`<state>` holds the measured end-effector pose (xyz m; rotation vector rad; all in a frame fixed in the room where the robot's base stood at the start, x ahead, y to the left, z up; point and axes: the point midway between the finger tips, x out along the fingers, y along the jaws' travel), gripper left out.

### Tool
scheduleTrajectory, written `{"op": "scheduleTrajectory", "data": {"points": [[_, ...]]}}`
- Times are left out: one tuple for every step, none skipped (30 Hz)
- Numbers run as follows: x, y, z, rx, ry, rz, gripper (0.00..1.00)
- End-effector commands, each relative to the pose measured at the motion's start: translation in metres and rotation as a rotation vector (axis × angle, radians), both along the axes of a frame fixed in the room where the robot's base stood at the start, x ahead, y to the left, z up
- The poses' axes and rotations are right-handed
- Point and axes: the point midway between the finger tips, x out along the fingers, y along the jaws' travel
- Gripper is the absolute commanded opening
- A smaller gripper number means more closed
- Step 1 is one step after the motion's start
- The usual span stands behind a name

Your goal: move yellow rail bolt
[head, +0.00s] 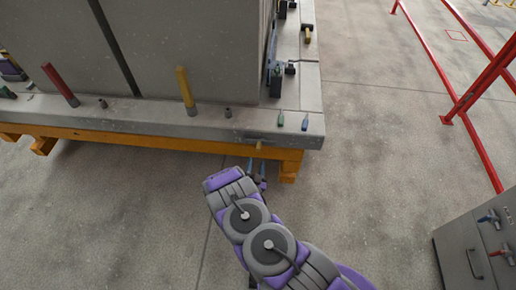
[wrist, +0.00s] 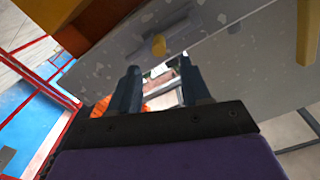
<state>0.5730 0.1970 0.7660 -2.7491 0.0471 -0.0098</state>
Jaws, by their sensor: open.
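The rail bolt with a yellow knob (head: 259,146) is on the front face of the grey slab, near its right corner. In the wrist view the yellow knob (wrist: 158,46) shows round and end-on, on a grey rail strip (wrist: 171,38). My gripper (head: 256,168) is just below the knob in the head view. In the wrist view my gripper (wrist: 158,68) has its two dark fingers apart, with the knob just beyond and between their tips. Nothing is between the fingers. I cannot tell the exact gap to the knob.
The grey slab (head: 150,117) rests on an orange beam (head: 100,136). A yellow upright handle (head: 186,90) and a red one (head: 60,84) stand on it. A grey cabinet (head: 470,250) is at lower right, a red frame (head: 470,95) at right. The floor between is clear.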

Motion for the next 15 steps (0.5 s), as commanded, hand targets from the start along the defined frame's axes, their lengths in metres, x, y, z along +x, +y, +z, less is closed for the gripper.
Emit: {"op": "scheduleTrajectory", "data": {"points": [[0.011, -0.003, 0.001, 0.001, -0.004, -0.005, 0.47], [0.016, -0.002, 0.001, 0.002, -0.003, -0.003, 0.47], [0.024, -0.003, 0.000, 0.002, -0.002, -0.004, 0.47], [0.030, -0.003, 0.000, 0.001, -0.001, -0.003, 0.47], [0.036, -0.003, 0.000, 0.002, -0.001, -0.003, 0.47], [0.044, -0.003, 0.000, 0.002, -0.002, -0.002, 0.47], [0.050, -0.003, 0.000, 0.002, -0.003, -0.002, 0.47], [0.055, -0.003, 0.000, 0.002, -0.003, -0.002, 0.47], [0.062, -0.003, 0.000, 0.000, -0.002, -0.002, 0.47], [0.066, -0.003, 0.000, -0.001, -0.002, -0.003, 0.47], [0.070, -0.003, 0.000, 0.000, -0.001, -0.001, 0.47], [0.075, -0.002, 0.000, 0.001, -0.001, 0.000, 0.47], [0.078, -0.002, 0.000, 0.000, -0.002, -0.001, 0.47], [0.081, -0.002, 0.000, 0.000, -0.002, -0.001, 0.47], [0.084, -0.002, 0.000, -0.001, -0.002, -0.001, 0.47]]}}
